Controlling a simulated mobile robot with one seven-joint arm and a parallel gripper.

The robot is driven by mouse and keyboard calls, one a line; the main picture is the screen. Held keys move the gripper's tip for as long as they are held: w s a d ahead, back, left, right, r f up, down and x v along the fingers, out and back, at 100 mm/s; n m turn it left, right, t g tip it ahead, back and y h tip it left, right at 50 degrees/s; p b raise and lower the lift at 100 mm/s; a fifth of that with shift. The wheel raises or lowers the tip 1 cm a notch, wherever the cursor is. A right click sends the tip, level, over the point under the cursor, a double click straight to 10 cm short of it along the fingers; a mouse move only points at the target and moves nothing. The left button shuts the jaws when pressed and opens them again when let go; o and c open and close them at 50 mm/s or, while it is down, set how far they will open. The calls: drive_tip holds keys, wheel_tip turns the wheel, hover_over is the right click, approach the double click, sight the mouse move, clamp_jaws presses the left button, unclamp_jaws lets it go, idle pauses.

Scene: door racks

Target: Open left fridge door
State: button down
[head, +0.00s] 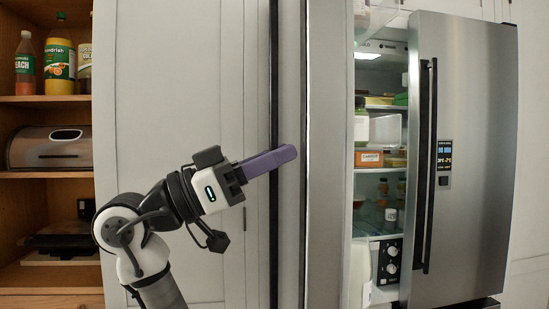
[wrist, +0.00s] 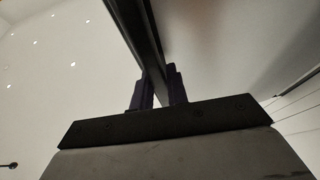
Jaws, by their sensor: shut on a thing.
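The left fridge door (head: 330,120) stands open and is seen nearly edge-on in the head view, with the lit fridge interior showing to its right. Its long dark upright handle (head: 274,80) runs along its left side. My gripper (head: 284,158), with purple fingers, reaches across the handle from the left. In the wrist view, the two dark fingers of my gripper (wrist: 159,88) stand on either side of the dark handle bar (wrist: 143,45) and are shut on it. The fingertips' exact contact is hidden in the head view.
The silver right fridge door (head: 475,150) has a dark handle and a small display. Shelves with food (head: 380,158) show inside the fridge. Pale cabinet panels (head: 170,80) stand behind my arm. An open wooden shelf unit (head: 50,175) with bottles and a bread box is at far left.

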drive_tip(key=c, duration=1.4)
unclamp_jaws()
drive_tip(key=shift+a, duration=0.1)
drive_tip(key=b+v, duration=0.3)
drive_tip(key=v, duration=1)
drive_tip(key=shift+a+f+b, duration=0.2)
drive_tip(key=shift+a+b, duration=0.05)
drive_tip(key=shift+b, duration=0.1)
drive_tip(key=shift+s, duration=0.1)
